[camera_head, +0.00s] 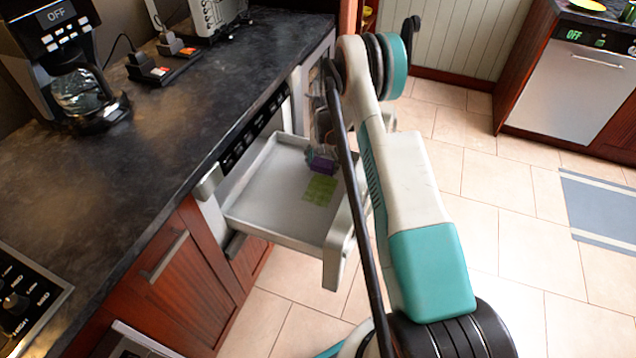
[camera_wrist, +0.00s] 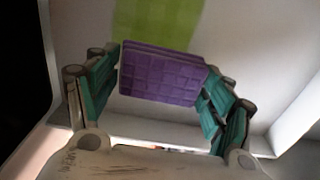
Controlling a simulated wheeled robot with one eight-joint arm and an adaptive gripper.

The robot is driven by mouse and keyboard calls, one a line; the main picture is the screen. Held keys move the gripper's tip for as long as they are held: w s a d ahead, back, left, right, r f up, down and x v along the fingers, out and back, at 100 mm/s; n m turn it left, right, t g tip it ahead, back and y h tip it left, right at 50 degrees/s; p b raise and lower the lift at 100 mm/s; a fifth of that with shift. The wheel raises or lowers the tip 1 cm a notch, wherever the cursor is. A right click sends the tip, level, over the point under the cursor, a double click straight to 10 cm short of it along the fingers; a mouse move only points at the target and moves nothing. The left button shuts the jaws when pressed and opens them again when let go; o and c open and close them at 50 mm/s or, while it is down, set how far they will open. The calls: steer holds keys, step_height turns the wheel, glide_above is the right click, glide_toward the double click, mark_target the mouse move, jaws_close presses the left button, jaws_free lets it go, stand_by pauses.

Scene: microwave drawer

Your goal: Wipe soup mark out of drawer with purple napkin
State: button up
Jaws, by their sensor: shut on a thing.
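The microwave drawer (camera_head: 262,205) is pulled open below the counter, with a pale grey floor. A green soup mark (camera_head: 320,190) lies on the drawer floor toward its right side; it also shows in the wrist view (camera_wrist: 165,22). My gripper (camera_head: 318,150) is inside the drawer area, partly hidden by my arm in the head view. It is shut on the purple napkin (camera_wrist: 160,75), a folded, quilted block held between the teal fingers. The napkin (camera_head: 321,165) is just beyond the soup mark in the head view. Whether it touches the drawer floor I cannot tell.
The drawer's front panel (camera_head: 337,250) and side walls rise around the floor. The dark counter (camera_head: 130,170) runs along the left, with a coffee maker (camera_head: 75,75) and a toaster (camera_head: 212,15). The tiled floor (camera_head: 480,200) to the right is open.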

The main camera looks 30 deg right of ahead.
steer(key=shift+r+p, duration=0.8)
steer(key=shift+r, duration=1.6)
